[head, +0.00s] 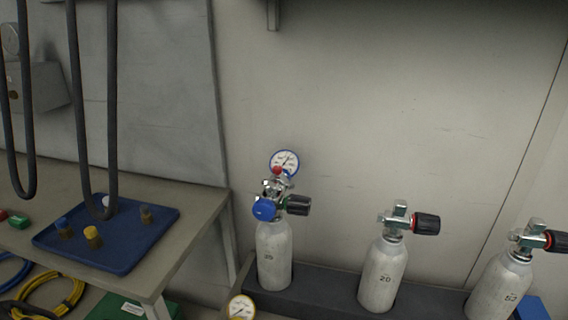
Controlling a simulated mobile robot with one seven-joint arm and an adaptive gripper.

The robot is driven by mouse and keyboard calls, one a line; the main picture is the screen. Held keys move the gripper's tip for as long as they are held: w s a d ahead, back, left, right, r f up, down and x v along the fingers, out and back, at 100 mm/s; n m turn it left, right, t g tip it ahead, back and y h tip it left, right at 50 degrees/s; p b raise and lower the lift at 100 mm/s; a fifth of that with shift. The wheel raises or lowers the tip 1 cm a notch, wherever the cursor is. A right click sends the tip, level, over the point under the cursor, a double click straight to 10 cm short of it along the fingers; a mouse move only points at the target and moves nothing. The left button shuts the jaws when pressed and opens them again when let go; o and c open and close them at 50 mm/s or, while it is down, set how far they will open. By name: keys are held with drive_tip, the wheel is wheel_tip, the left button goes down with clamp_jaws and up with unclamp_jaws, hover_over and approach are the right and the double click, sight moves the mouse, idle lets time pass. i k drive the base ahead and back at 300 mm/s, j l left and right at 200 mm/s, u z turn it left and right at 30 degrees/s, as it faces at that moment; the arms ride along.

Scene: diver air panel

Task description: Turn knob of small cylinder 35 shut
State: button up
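The small cylinder (274,262) at the left of the rack is pale grey and upright. Its small printed number looks like 35 but is hard to read. Its black ribbed knob (299,205) sticks out to the right of the valve, with a green ring at its base. A regulator with a blue round cap (264,209) and a blue-rimmed gauge (285,163) is fitted on this valve. My gripper is not in view.
Cylinder 20 (382,276) and another cylinder (501,285) stand to the right in a dark rack (330,288); their knobs show red rings. A bench with a blue tray (120,255) of fittings stands left, below hanging black hoses (80,110). Another gauge (241,308) shows at the bottom edge.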

sight(296, 204)
drive_tip(key=z, duration=0.15)
drive_tip(key=k+l+u, duration=0.15)
drive_tip(key=u, duration=0.3)
drive_tip(key=k+l+u, duration=0.1)
drive_tip(key=u, duration=0.3)
drive_tip(key=k+u, duration=0.2)
drive_tip(key=u, duration=0.25)
